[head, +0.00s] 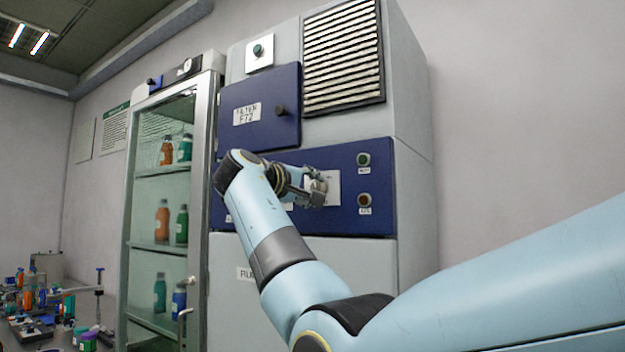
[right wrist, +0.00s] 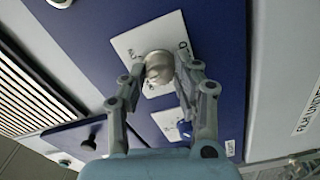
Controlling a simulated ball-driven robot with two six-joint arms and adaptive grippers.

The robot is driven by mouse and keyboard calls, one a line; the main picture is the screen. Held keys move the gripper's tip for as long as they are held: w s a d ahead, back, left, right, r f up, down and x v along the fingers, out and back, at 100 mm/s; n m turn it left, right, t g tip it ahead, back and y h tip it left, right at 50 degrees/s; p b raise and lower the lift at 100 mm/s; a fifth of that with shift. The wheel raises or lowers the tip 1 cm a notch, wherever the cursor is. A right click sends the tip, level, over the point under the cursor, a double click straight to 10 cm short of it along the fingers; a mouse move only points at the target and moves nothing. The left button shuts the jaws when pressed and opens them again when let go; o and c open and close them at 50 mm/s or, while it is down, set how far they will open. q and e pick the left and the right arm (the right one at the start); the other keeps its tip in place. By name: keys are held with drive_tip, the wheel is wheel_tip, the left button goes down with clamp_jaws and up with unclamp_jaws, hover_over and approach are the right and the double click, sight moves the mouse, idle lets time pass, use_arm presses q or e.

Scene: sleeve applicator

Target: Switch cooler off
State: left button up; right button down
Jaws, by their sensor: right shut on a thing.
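A round silver knob (right wrist: 158,66) sits on a white lettered plate (right wrist: 130,42) on the blue panel (head: 345,215) of the grey machine. My right gripper (head: 318,188) is at this panel, and in the right wrist view its fingers (right wrist: 168,76) are closed on both sides of the knob. In the head view the gripper hides the knob and part of its plate. The lettering is too small to read for certain. My left gripper is out of view.
A green button (head: 363,159) and a reddish one (head: 364,200) are right of the gripper. The blue filter door (head: 265,122) and slatted vent (head: 343,55) are above. A glass-fronted cabinet (head: 212,95) with bottles stands left. A cluttered bench is at lower left.

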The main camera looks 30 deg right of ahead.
drive_tip(key=n+p, duration=0.4)
drive_tip(key=n, duration=0.1)
drive_tip(key=shift+r, duration=0.1)
drive_tip(key=shift+n+p, duration=0.7)
drive_tip(key=shift+n, duration=0.6)
drive_tip(key=shift+f, duration=0.2)
drive_tip(key=c, duration=1)
unclamp_jaws()
drive_tip(key=v, duration=0.7)
drive_tip(key=shift+a, duration=0.3)
